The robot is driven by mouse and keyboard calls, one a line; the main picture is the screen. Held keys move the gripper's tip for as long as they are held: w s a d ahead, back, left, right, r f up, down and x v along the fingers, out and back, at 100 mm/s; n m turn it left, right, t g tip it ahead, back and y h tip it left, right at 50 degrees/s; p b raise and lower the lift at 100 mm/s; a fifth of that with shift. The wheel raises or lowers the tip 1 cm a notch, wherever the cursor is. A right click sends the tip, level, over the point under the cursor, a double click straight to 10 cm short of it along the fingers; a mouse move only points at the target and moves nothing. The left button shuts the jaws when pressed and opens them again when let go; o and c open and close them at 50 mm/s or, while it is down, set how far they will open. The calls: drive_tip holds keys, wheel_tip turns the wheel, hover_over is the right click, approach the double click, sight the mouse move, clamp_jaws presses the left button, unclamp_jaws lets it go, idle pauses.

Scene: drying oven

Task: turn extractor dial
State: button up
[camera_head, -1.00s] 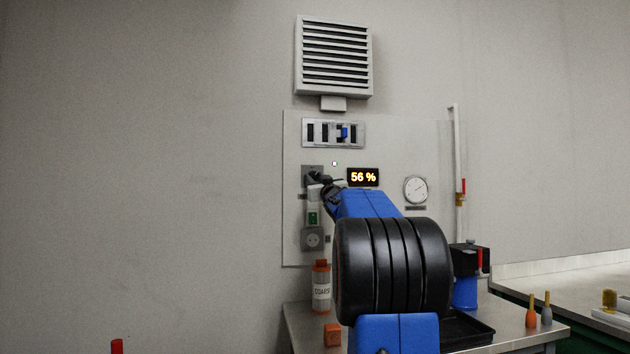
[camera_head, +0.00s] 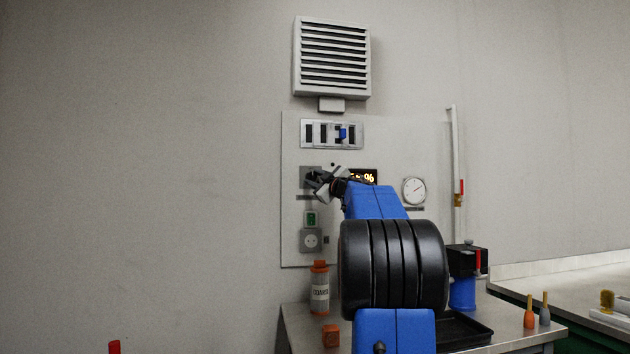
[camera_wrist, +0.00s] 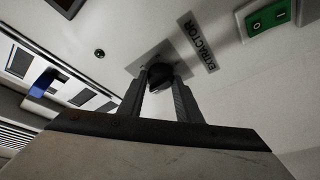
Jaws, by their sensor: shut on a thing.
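The extractor dial (camera_wrist: 160,76) is a dark round knob on a square grey plate on the wall panel, beside the "EXTRACTOR" label (camera_wrist: 198,42) in the wrist view. My gripper (camera_wrist: 161,84) is shut on the dial, one finger on each side of it. In the head view my gripper (camera_head: 322,183) meets the dial's grey plate (camera_head: 306,171); the dial itself is mostly hidden there. The amber display (camera_head: 369,177) is partly covered by my arm, so only its last digit and the percent sign can be made out.
A slider unit with a blue tab (camera_head: 343,133) sits above the dial. A green switch (camera_head: 311,217) and a socket (camera_head: 311,240) are below it. A round gauge (camera_head: 414,190) is at the right. An orange-capped bottle (camera_head: 320,287) stands on the table below.

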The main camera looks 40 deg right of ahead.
idle(0.4)
drive_tip(key=o, duration=1)
drive_tip(key=shift+o, duration=0.2)
drive_tip(key=v, duration=1.7)
drive_tip(key=shift+f, duration=0.2)
drive_tip(key=shift+s+a, duration=0.1)
